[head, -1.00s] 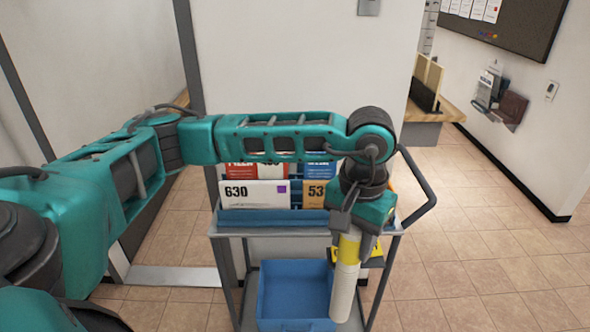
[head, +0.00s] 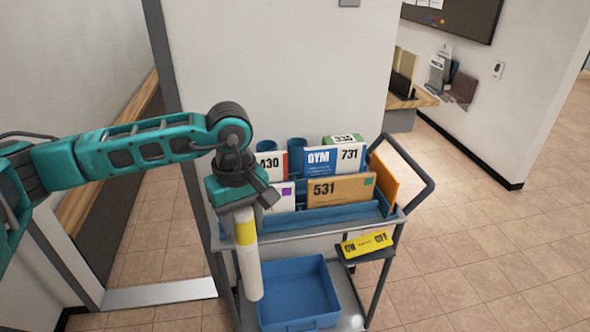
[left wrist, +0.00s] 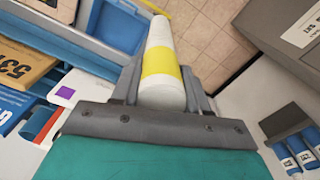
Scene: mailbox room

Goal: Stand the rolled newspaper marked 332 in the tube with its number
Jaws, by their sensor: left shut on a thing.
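My left gripper (head: 243,208) is shut on the upper end of a white rolled newspaper (head: 249,268) with a yellow band. The roll hangs almost upright in front of the cart's left side. In the left wrist view the roll (left wrist: 160,92) points away from between the fingers (left wrist: 160,115); no number is readable on it. In that view several blue tubes with white labels (left wrist: 303,152) show at the lower right, too small to read. My right gripper is not in view.
A cart (head: 345,224) holds parcels, including one marked 531 (head: 340,190), blue cylinders (head: 297,145) at the back and a green piece marked 335 (head: 342,139). A blue bin (head: 300,290) sits on its lower shelf. The floor to the right is clear.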

